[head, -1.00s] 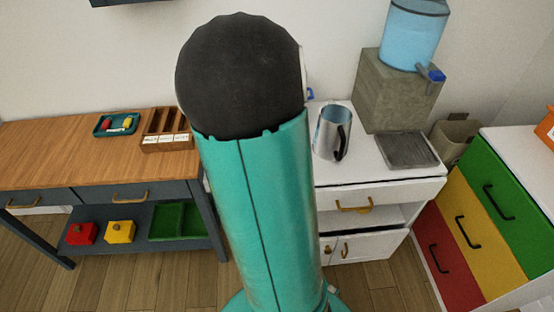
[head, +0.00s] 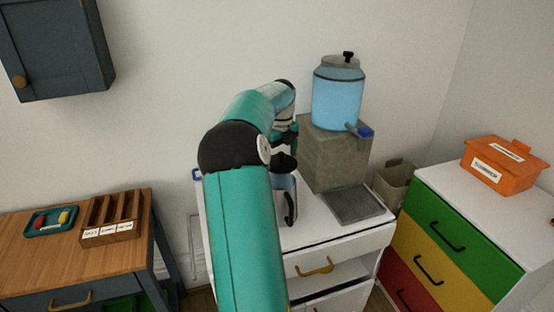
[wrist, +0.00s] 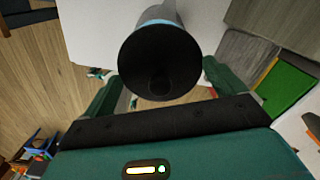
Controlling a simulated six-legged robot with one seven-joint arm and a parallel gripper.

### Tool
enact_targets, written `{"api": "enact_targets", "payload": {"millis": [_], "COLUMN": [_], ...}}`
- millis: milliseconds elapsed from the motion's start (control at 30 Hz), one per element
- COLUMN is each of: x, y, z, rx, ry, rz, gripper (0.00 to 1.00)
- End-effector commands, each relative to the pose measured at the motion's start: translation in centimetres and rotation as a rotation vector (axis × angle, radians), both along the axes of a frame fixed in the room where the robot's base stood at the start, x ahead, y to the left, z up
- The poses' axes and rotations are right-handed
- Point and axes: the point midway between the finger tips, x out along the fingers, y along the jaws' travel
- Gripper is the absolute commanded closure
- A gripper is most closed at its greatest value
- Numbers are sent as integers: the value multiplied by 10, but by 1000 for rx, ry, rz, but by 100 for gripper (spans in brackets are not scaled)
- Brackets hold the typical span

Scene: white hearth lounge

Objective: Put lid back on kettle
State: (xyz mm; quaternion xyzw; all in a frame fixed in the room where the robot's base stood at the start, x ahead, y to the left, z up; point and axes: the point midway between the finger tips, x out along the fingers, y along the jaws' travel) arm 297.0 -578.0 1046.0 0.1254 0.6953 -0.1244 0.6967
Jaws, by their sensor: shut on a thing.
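In the wrist view the lid (wrist: 150,52) shows as a large dark disc with a knob, covering most of the kettle's (wrist: 160,11) top. I cannot tell whether lid and kettle touch.
A blue water dispenser (head: 338,97) stands on a grey block (head: 335,155) just right of the kettle, with a drip tray (head: 352,203) in front. A white counter (head: 320,228) has clear space at its front. Coloured drawers (head: 450,235) stand right; a wooden table (head: 80,255) is left.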

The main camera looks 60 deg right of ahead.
Motion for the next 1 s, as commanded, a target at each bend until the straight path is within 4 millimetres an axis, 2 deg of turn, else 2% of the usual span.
{"api": "enact_targets", "payload": {"millis": [600, 1000], "x": [-2, -2], "y": [0, 0], "z": [-52, -59], "rx": [0, -1], "ry": [0, 0], "rz": [-2, -1], "gripper": [27, 27]}}
